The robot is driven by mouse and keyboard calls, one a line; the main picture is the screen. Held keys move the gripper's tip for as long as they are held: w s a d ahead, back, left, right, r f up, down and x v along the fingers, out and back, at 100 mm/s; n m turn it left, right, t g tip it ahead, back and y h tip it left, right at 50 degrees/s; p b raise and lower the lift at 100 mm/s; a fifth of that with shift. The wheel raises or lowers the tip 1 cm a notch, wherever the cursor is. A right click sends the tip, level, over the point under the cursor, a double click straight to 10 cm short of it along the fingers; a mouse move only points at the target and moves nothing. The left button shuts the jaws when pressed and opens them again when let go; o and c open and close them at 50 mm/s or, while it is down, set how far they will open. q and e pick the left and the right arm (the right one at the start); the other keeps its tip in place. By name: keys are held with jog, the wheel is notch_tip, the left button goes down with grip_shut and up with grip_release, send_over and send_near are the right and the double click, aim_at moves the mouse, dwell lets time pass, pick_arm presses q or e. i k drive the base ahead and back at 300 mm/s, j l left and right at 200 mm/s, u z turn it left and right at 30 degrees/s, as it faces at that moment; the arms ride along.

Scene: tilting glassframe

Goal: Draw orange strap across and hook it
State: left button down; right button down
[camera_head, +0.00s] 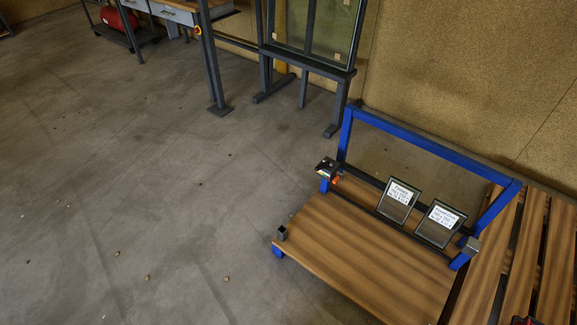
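A small patch of orange (336,179), which looks like the strap end, shows at a dark and silvery ratchet-like fitting (325,167). The fitting sits on the left post of a blue frame (430,146) around a wooden platform. Two dark-framed glass panes with white labels, a left one (399,200) and a right one (439,223), lean side by side on dark rails inside the frame. I see no strap across the panes. A grey bracket (472,246) sits at the frame's right post; I cannot tell if it is a hook.
The platform's wooden deck (365,250) is bare in front of the panes. A slatted wooden surface (530,250) adjoins at right. A dark stand with a glass panel (315,30) and a workbench (180,10) stand behind. The concrete floor at left is open, with small scattered bits.

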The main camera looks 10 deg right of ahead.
aim_at(340, 176)
jog(key=i+j, duration=0.45)
jog(key=j, duration=0.3)
jog(key=i+j, duration=0.25)
jog(key=j+u, duration=0.05)
jog(key=j, duration=0.05)
